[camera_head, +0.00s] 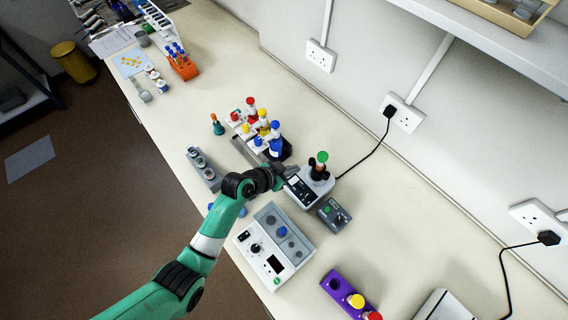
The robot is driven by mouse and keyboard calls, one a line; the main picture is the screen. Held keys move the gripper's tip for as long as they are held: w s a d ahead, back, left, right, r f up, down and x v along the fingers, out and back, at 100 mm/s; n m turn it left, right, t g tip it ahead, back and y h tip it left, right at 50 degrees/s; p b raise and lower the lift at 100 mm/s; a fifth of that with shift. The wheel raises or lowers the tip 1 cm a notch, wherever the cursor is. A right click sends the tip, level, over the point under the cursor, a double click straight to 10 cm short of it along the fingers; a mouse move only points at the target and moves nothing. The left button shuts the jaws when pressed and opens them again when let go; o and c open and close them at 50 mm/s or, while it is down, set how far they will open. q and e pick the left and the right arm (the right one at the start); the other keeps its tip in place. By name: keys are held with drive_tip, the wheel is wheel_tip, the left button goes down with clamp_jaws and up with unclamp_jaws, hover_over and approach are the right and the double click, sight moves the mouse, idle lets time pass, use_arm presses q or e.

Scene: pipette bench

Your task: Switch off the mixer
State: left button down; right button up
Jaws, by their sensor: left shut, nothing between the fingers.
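The mixer (311,192) looks like the small white and grey device near the middle of the bench, with a dark panel on its front and a black head on top. A green-capped tube (322,158) stands upright in its head. A small grey control box (334,214) with a dark knob and a green spot is close by on its lower right. My left gripper (284,173) is shut and empty at the mixer's upper left edge. I cannot tell whether it touches the mixer. My right gripper is out of view.
A white block device (257,257) with a knob stands below the mixer. A rack of coloured-capped bottles (259,131) is above, and a grey tube rack (202,168) is left. A purple rack (346,291) is lower right. A black cable (366,158) runs to the wall socket.

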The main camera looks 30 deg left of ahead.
use_arm(q)
drive_tip(key=w+r+p+v, duration=0.1)
drive_tip(key=p+v, duration=0.4)
drive_tip(key=v, duration=0.1)
drive_tip(key=shift+s+r, duration=0.2)
drive_tip(key=shift+d, duration=0.15)
drive_tip(key=w+d+r+m+t+p, duration=0.1)
drive_tip(key=w+r+t+p, duration=0.15)
drive_tip(key=r, duration=1.25)
drive_tip(key=w+d+r+t+p, duration=0.1)
drive_tip(key=w+r+t, duration=0.2)
drive_tip(key=r, duration=1.1)
drive_tip(key=w+d+r+m+t+p, duration=0.1)
drive_tip(key=w+r+t+p, duration=0.15)
drive_tip(key=r, duration=1.25)
drive_tip(key=s+r+t+p, duration=0.1)
drive_tip(key=s+r+t, duration=0.3)
drive_tip(key=r, duration=0.6)
drive_tip(key=s+r+t, duration=0.2)
drive_tip(key=s+r, duration=0.3)
drive_tip(key=r, duration=0.5)
drive_tip(key=s+a+r+n+t+y, duration=0.1)
drive_tip(key=s+a+r+n+t, duration=0.2)
drive_tip(key=s+r+n, duration=0.2)
drive_tip(key=s+r, duration=0.2)
drive_tip(key=s, duration=0.2)
drive_tip(key=shift+s+a+r+t+y, duration=0.2)
drive_tip(key=shift+s+a+t+y, duration=0.1)
drive_tip(key=shift+s+a+y, duration=0.1)
